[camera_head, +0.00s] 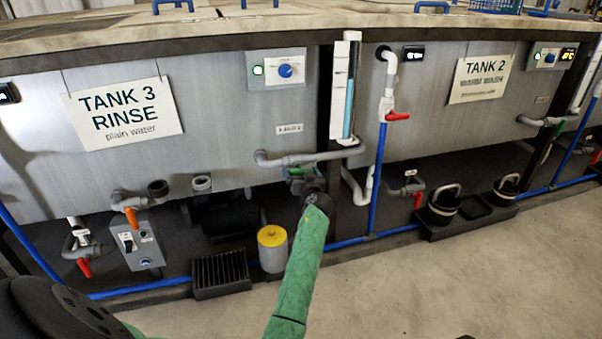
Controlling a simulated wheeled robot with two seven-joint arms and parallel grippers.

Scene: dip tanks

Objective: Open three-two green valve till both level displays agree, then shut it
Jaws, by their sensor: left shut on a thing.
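A green valve (300,159) sits on the grey pipe (325,155) at the lower right corner of tank 3 (215,125), towards tank 2 (440,90). My left arm, in a green sleeve, reaches up from the bottom of the head view. My left gripper (305,183) is at this valve and shut on its handle, and it hides most of the handle. I cannot tell the handle's angle. A small black display (413,52) is on tank 2 and another (8,93) is at the left edge on tank 3; their figures are too small to read. My right gripper is not in view.
A sight tube (349,95) with blue liquid stands between the tanks. Red-handled valves (397,116), an orange-handled valve (131,217), a yellow-topped canister (272,237) and a black grate (222,272) are nearby. Another green valve (559,129) is far right. The floor at right is clear.

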